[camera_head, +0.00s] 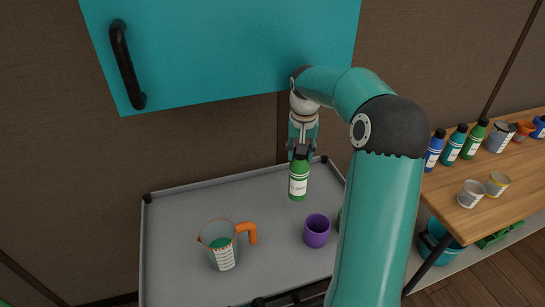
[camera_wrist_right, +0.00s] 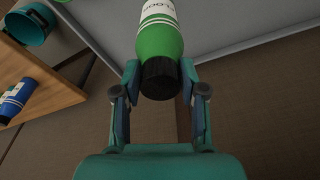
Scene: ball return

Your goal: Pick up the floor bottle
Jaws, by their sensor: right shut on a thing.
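A green bottle (camera_head: 299,180) with a black cap and a white label hangs upright below my right gripper (camera_head: 302,150), over the back of the grey tray. My right gripper is shut on the bottle near its cap. In the right wrist view the bottle (camera_wrist_right: 160,45) sits between the two fingers of the gripper (camera_wrist_right: 160,90), its dark cap toward the camera. Whether the bottle touches the tray is hard to tell. My left gripper is not in view.
The grey tray (camera_head: 180,240) holds a measuring jug (camera_head: 222,258) with an orange handle and a purple cup (camera_head: 317,230). A teal cabinet door (camera_head: 220,50) is above. A wooden shelf (camera_head: 450,188) at right bears several bottles and cups. My right arm hides part of the tray.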

